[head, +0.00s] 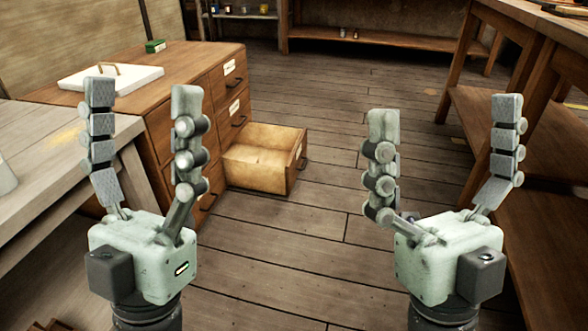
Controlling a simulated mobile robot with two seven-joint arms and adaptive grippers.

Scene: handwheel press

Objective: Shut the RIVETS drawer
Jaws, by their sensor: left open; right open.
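A wooden drawer (264,167) stands pulled out of the wooden cabinet (188,67) on the left. It is empty, and its front with a dark handle faces right. Its label is too small to read. The other drawers in view look shut, with white labels and dark handles. My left gripper (144,100) is open and empty, in front of the cabinet and to the left of the open drawer in the picture. My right gripper (444,112) is open and empty over the floor, right of the drawer and apart from it.
A pale board with a handle (110,77) and a small green box (155,46) lie on the cabinet top. A pale table (40,160) stands at the left. A wooden workbench (530,150) stands at the right. The plank floor (330,110) between them is clear.

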